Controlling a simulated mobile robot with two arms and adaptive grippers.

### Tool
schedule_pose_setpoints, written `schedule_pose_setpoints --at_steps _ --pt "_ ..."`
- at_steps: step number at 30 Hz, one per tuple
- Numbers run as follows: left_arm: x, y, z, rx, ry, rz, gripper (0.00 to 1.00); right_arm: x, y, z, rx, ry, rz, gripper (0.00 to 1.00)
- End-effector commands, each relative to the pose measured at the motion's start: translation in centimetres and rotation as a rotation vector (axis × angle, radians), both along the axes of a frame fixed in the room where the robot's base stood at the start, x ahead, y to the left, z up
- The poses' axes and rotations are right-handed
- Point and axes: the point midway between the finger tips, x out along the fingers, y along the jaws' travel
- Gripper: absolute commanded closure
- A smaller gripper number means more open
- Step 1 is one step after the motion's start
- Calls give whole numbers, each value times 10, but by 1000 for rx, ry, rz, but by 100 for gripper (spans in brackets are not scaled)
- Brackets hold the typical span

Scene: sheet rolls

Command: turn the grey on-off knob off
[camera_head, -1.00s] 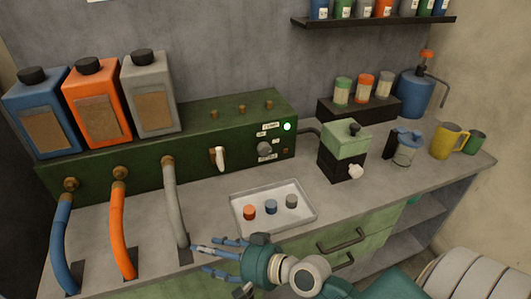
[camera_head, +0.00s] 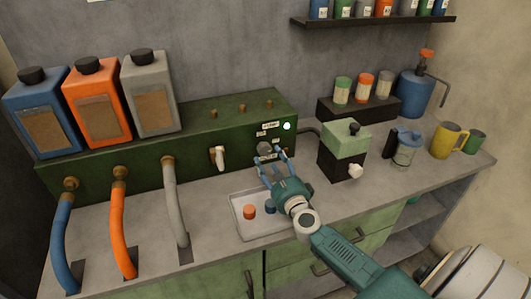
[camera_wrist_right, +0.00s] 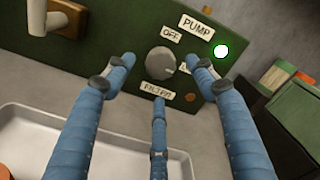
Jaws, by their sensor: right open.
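The grey on-off knob (camera_wrist_right: 160,62) sits on the green panel, with the OFF label (camera_wrist_right: 172,34) at its upper right. A pale mark on the knob's face points right, towards a label partly hidden by a finger. The knob also shows in the head view (camera_head: 264,148). My right gripper (camera_head: 272,160) is open in front of the panel. In the right wrist view its blue fingers (camera_wrist_right: 163,72) stand left, right and below the knob, with no clear contact. My left gripper is not in view.
A white lever (camera_head: 220,157) sticks out left of the knob. A white tray (camera_head: 241,226) with small caps lies below my right gripper. A green-and-black box (camera_head: 346,140) stands to the right. Three hoses run down at the left.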

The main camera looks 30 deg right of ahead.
Motion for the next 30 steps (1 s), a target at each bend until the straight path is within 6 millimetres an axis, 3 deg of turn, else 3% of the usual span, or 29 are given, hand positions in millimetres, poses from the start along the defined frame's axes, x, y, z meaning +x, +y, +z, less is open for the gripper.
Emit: schedule_pose_setpoints --at_steps 3,9,20,23,27,30 --pt "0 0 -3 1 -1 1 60 23 -6 0 -1 -2 0 44" --pt "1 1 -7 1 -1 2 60 46 -11 0 -2 -1 2 44" --pt "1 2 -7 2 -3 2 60 52 -12 0 -2 0 2 44" --pt "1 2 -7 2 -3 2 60 52 -12 0 -2 0 2 58" --pt "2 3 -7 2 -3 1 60 52 -12 0 -2 0 2 86" --pt "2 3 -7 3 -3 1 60 52 -11 1 -2 -1 3 89"
